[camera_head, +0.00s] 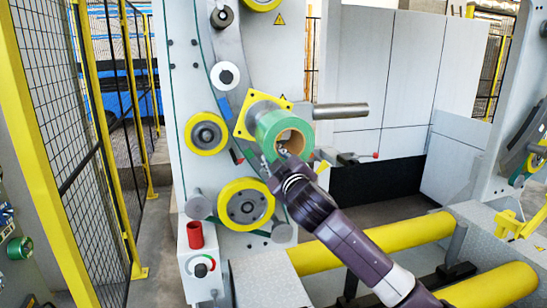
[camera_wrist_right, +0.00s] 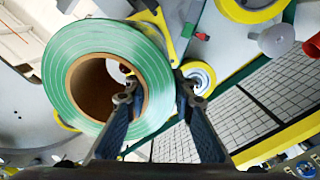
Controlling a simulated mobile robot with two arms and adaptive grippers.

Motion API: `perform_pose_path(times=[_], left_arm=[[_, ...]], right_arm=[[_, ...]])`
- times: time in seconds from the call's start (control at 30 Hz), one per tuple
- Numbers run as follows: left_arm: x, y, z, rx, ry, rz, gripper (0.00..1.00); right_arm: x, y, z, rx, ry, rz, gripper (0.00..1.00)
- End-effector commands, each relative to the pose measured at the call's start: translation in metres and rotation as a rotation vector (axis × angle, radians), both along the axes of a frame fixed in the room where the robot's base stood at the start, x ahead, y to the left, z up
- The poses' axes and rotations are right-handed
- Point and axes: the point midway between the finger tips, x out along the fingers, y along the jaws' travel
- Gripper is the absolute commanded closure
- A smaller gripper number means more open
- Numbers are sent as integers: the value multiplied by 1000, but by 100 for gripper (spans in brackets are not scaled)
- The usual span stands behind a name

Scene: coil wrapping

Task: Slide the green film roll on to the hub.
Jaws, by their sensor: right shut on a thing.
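The green film roll (camera_head: 268,124) with a brown core is held in front of a yellow square plate (camera_head: 244,130) on the machine's face. Its open core faces toward me. My right gripper (camera_head: 284,160) is shut on the roll's wall from below. In the right wrist view the roll (camera_wrist_right: 62,72) fills the left, with one finger at the core's edge and the other outside the wall; the gripper (camera_wrist_right: 158,92) spans the wall. My left gripper is not in view.
Yellow-rimmed rollers (camera_head: 206,134) (camera_head: 246,204) sit on the machine panel left of and below the roll. A control box (camera_head: 200,262) with a red cylinder stands below. Yellow bars (camera_head: 375,244) lie at lower right.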

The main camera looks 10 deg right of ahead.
Motion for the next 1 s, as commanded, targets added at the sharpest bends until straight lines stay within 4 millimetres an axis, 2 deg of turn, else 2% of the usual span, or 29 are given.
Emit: perform_pose_path(times=[0.03, 1.0], left_arm=[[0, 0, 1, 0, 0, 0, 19], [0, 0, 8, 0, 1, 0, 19]], right_arm=[[-1, 0, 6, -2, -11, 1, 100], [-1, 0, 7, -5, -11, 3, 100]])
